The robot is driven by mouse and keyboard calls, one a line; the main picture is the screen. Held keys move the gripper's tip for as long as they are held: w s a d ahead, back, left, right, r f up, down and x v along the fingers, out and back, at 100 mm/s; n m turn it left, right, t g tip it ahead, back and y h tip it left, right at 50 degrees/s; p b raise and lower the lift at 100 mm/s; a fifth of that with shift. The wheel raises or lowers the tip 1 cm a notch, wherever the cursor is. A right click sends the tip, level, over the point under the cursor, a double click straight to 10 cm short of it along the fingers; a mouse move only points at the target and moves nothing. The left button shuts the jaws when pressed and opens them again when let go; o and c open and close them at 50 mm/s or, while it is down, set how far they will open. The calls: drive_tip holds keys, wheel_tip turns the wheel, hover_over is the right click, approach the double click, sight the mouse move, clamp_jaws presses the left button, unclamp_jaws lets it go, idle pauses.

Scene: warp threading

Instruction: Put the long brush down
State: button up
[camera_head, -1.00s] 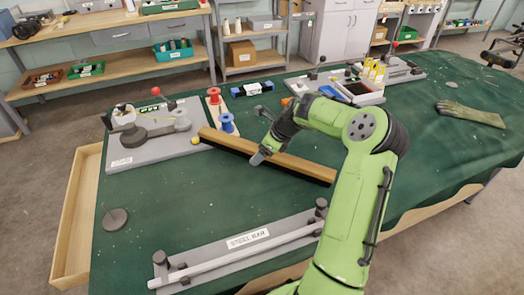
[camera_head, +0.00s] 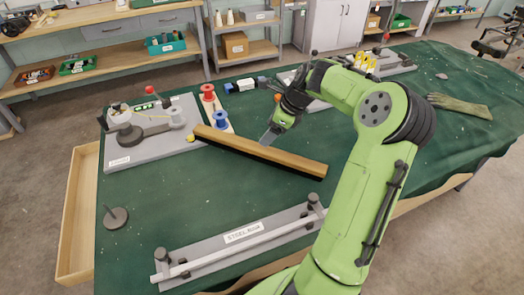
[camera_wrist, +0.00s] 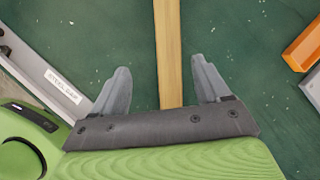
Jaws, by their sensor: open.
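The long brush (camera_head: 290,158), a long wooden bar with dark bristles beneath, lies slantwise on the green cloth in the middle of the table. Its left end is close to the spool stand. My gripper (camera_head: 267,138) is open just above and behind the middle of the brush. In the wrist view, the brush's wooden back (camera_wrist: 168,60) runs lengthwise between the two spread fingers of my gripper (camera_wrist: 160,68), with a gap on each side. The brush's lower middle part is hidden behind the gripper body there.
A grey fixture labelled steel bar (camera_head: 243,234) lies in front. A grey board with a clamp (camera_head: 150,135) is at left, beside red and blue spools (camera_head: 220,122). A round weight (camera_head: 115,218) stands at front left. A glove (camera_head: 460,105) lies at right.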

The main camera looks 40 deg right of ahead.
drive_tip(key=s+a+r+n+g+h, duration=0.1)
drive_tip(key=s+a+r+n+h, duration=0.2)
drive_tip(key=a+n, duration=0.45)
drive_tip(key=s+a+r+n+g+h, duration=0.1)
drive_tip(key=s+a+r+n, duration=0.25)
drive_tip(key=a+n, duration=0.45)
drive_tip(key=s+a+r+n+t, duration=0.1)
drive_tip(key=s+a+n, duration=0.3)
drive_tip(key=s+n, duration=0.2)
drive_tip(key=s+a+r+n+t+y, duration=0.1)
drive_tip(key=s+a+n, duration=0.3)
drive_tip(key=s+n, duration=0.3)
drive_tip(key=s, duration=0.4)
drive_tip(key=shift+a+r+t, duration=0.15)
drive_tip(key=shift+a+t, duration=0.2)
drive_tip(key=shift+t, duration=0.05)
drive_tip(key=shift+w, duration=0.1)
wheel_tip(320, 180, up, 7)
drive_tip(key=p, duration=0.6)
drive_tip(key=shift+p, duration=0.4)
